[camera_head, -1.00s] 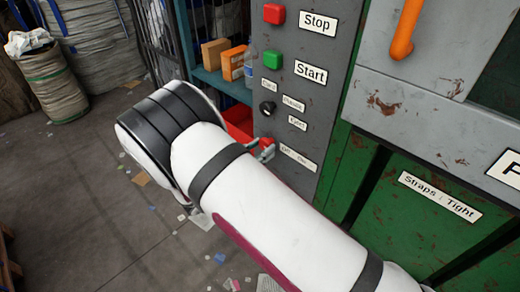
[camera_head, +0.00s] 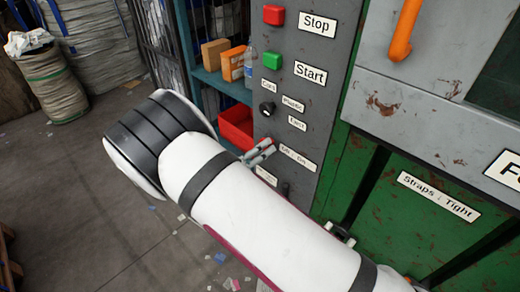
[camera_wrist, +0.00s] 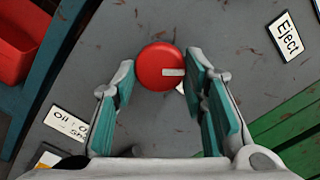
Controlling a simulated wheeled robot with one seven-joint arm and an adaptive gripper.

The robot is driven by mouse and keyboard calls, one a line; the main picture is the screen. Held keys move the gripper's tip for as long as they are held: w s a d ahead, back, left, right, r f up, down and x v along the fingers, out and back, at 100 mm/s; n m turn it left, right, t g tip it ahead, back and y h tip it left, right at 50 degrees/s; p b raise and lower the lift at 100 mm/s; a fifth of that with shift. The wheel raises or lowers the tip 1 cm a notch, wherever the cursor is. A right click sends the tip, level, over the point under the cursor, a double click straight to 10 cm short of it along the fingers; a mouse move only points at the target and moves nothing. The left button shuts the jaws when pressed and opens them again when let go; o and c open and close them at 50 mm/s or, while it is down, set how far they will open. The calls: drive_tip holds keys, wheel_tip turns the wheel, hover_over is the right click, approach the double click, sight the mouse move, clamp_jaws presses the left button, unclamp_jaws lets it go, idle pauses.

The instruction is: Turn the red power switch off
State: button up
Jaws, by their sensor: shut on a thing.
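The red power switch (camera_wrist: 157,67) is a round red knob with a short white mark, in the wrist view. The mark points to the right there. My gripper (camera_wrist: 161,78) has its teal-padded fingers on both sides of the knob and is shut on it. In the head view, my gripper (camera_head: 259,152) is at the grey panel, beside the "Off . On" label (camera_head: 298,158).
The grey panel (camera_head: 335,55) also carries a red Stop button (camera_head: 274,14), a green Start button (camera_head: 272,61) and a black selector (camera_head: 267,109). A red bin (camera_head: 236,124) stands close left of my gripper. A green machine (camera_head: 378,190) stands to the right.

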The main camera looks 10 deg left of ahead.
drive_tip(key=n, duration=0.9)
drive_tip(key=shift+p, duration=0.35)
drive_tip(key=shift+n, duration=0.3)
drive_tip(key=o, duration=1.2)
drive_tip(key=shift+c, duration=0.2)
drive_tip(key=shift+r, duration=0.1)
drive_tip(key=v, duration=1.2)
